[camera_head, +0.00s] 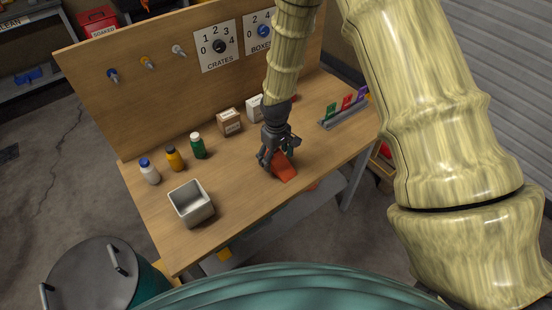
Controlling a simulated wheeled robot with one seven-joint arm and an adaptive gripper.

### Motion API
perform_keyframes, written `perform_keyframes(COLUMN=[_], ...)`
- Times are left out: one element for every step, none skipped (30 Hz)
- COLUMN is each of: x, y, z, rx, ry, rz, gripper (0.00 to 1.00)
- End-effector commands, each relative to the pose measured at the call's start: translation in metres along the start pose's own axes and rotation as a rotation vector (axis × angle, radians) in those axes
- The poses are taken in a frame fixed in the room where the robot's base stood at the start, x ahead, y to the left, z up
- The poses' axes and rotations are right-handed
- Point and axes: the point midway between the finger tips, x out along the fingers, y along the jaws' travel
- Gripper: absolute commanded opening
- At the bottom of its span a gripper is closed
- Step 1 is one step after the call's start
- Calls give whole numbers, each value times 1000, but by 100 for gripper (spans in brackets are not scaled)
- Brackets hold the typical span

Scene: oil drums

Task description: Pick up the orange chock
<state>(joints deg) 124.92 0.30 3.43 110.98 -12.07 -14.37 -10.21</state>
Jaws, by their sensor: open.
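The orange chock (284,170) is a small wedge-like block on the wooden workbench (230,190), near its front edge. My gripper (274,164) is dark grey and points down at the chock. Its fingers are open and stand close around or over the chock, which is partly hidden behind them. I cannot tell whether a finger touches it. The chock appears to rest on the bench top.
A grey open bin (191,204) stands at the bench's front left. A brown box (229,122) and white box (254,108) stand behind my gripper. A card rack (344,111) is at right.

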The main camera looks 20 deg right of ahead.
Motion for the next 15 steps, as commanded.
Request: perform_keyframes(x=[2, 3, 4, 5, 6, 6, 6, 6, 6, 6, 6, 6, 6, 6, 6], y=[0, 0, 0, 0, 0, 0, 0, 0, 0, 0, 0, 0, 0, 0, 0], z=[0, 0, 0, 0, 0, 0, -1, -1, 0, 0, 0, 0, 0, 0, 0], rx=[0, 0, 0, 0, 0, 0, 0, 0, 0, 0, 0, 0, 0, 0, 0], ry=[0, 1, 1, 2, 2, 2, 2, 2, 2, 2, 2, 1, 1, 1, 1], rz=[0, 0, 1, 1, 1, 1, 1, 1, 1, 1, 1, 1, 1, 1, 1], gripper=[79, 79, 79, 79, 79, 79, 79, 79, 79, 79, 79, 75, 69, 64, 57])
